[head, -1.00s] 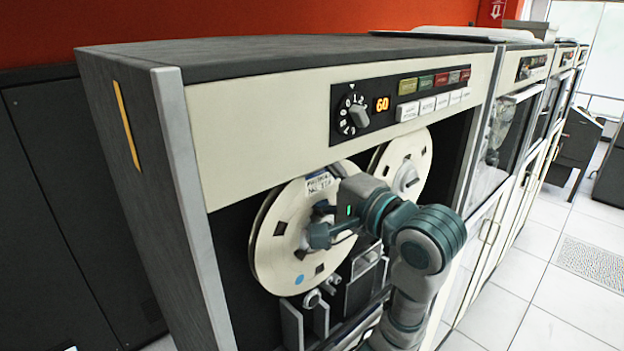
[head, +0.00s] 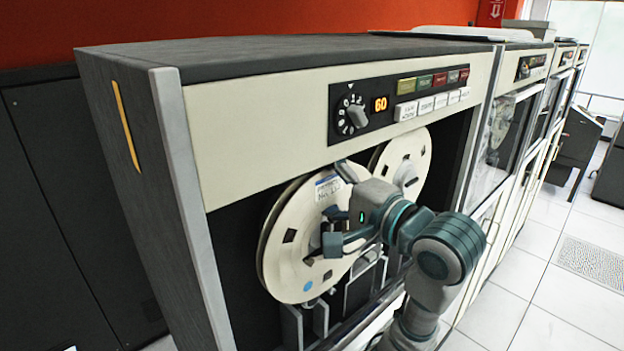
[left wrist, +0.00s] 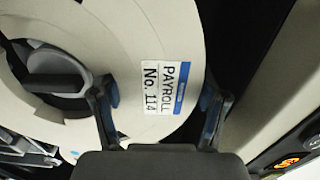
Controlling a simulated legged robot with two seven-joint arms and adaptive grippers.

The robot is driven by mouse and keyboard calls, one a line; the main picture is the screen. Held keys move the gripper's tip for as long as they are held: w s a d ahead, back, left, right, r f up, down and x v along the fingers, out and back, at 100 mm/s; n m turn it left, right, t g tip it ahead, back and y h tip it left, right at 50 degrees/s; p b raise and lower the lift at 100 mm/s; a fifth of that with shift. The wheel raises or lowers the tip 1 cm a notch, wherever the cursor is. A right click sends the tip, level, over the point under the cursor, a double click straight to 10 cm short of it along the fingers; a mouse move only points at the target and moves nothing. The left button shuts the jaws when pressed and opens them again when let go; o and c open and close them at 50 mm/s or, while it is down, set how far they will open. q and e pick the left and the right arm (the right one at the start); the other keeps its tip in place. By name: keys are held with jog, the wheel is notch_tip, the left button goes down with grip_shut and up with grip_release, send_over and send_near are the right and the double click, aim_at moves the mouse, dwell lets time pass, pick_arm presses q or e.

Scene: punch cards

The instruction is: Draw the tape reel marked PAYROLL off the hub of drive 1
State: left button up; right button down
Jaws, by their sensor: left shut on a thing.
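The cream tape reel (head: 292,262) stands upright at the front of the nearest drive cabinet (head: 260,120), at the left of its dark bay. In the left wrist view its label (left wrist: 163,88) reads PAYROLL No. 114. My left gripper (head: 335,212) is shut on this reel, with one finger near the top rim and the other near the middle. The left wrist view shows both fingers (left wrist: 160,112) on either side of the label. The fingers cover the reel's centre in the head view, so I cannot tell how far the hub is inside it. My right gripper is not in view.
A second reel (head: 412,160) sits just right of my gripper in the same bay. Tape guide parts (head: 310,322) lie below the reel. A control panel (head: 400,105) showing 60 is above. More cabinets stand to the right, beside open white floor (head: 540,290).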

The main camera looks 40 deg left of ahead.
pick_arm(q)
jog(key=shift+d, duration=0.65)
jog(key=shift+s+d, duration=0.15)
jog(key=shift+d, duration=1)
jog(key=shift+s+d, duration=0.1)
jog(key=shift+d, duration=0.8)
jog(key=shift+d, duration=0.75)
jog(key=d+p, duration=0.2)
jog(key=d, duration=0.7)
jog(key=shift+s+d, duration=0.15)
jog(key=shift+s, duration=0.3)
